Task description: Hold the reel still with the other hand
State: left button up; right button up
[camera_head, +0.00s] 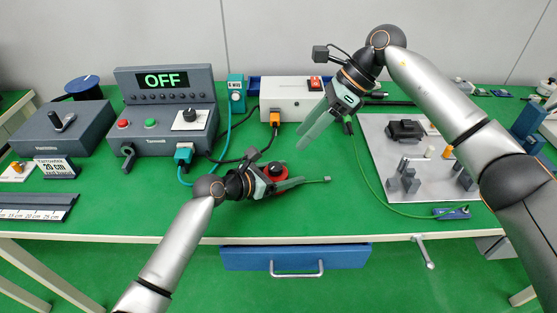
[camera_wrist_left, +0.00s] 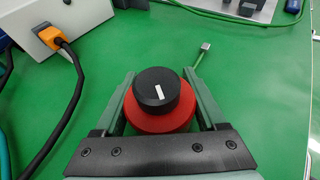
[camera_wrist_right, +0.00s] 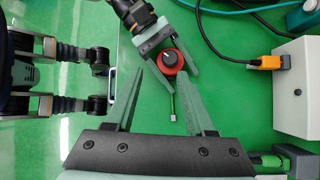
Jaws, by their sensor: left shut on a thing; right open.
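The reel is a red disc with a black knob on top bearing a white mark. It shows in the left wrist view (camera_wrist_left: 158,118), in the right wrist view (camera_wrist_right: 172,62) and partly in the head view (camera_head: 279,171). My left gripper (camera_head: 290,181) is shut on the reel, with one finger on each side of it. A short green cable end with a metal tip (camera_wrist_left: 205,47) extends from the reel over the mat. My right gripper (camera_head: 308,128) is open and empty, raised above the bench behind and to the right of the reel.
A white box (camera_head: 290,100) with a red switch and an orange plug stands behind the reel. A control panel (camera_head: 168,112) reading OFF stands left. A grey plate with fixtures (camera_head: 385,130) lies right. Black and teal cables cross the mat. The green mat (camera_head: 270,215) before the reel is clear.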

aim_at(276, 166)
jog(key=a+f+h, duration=0.1)
jog(key=a+f, duration=0.1)
jog(key=f, duration=0.1)
jog(key=a+f+h, duration=0.1)
jog(key=f, duration=0.2)
jog(key=w+a+f+t, duration=0.1)
jog(key=a+f, duration=0.1)
jog(key=f, duration=0.1)
jog(key=shift+a+f+n+h, duration=0.2)
jog(key=shift+a+n+h, duration=0.1)
jog(key=shift+a+h, duration=0.1)
grip_shut()
dwell(0.4)
